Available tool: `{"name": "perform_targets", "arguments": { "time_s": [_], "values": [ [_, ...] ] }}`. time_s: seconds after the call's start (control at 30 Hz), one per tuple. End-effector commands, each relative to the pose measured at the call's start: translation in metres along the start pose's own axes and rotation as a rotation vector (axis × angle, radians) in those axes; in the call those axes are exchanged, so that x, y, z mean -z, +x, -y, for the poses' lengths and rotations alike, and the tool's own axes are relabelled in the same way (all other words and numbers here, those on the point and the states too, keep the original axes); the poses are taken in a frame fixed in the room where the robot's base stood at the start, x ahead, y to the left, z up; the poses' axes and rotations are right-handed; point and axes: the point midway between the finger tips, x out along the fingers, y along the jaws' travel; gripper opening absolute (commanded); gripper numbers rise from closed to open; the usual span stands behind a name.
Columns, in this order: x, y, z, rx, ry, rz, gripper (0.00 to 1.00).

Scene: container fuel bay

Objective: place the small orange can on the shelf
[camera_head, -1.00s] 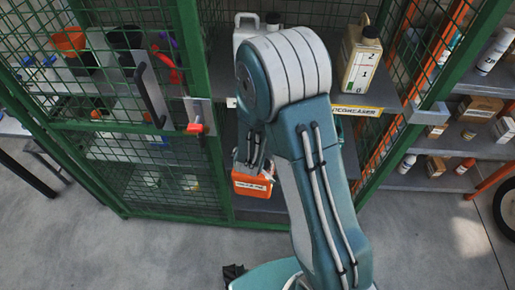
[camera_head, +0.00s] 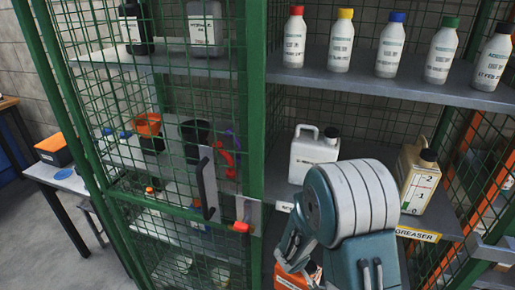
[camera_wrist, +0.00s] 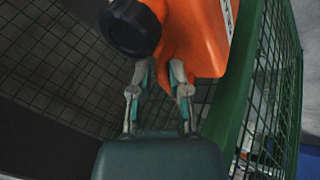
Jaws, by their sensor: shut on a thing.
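The small orange can (camera_wrist: 200,35) fills the top of the wrist view, with a black cap (camera_wrist: 130,27) on its left. My gripper (camera_wrist: 160,72) is shut on the can, its two fingers closed at an orange part beside the cap. In the head view the can (camera_head: 297,277) shows at the bottom edge, partly hidden by my arm and cut off by the frame. My gripper (camera_head: 291,255) is just above it there. The shelf (camera_head: 275,212) behind my arm carries a white jug (camera_head: 313,160) and a beige jug (camera_head: 414,180). Whether the can touches anything is hidden.
An upper shelf (camera_head: 400,88) holds several bottles with coloured caps. A green mesh door (camera_head: 160,130) with a dark handle (camera_head: 207,182) stands at the left. Between the white and beige jugs, the shelf has some room, partly hidden by my arm.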

Motion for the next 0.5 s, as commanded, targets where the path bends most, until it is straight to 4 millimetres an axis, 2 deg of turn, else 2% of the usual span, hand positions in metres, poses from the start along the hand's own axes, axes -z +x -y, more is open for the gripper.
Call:
{"name": "perform_targets", "arguments": {
  "time_s": [0.5],
  "values": [
    [0.012, -0.002, -0.043, -0.119, 0.337, 0.167, 0.0]
  ]
}}
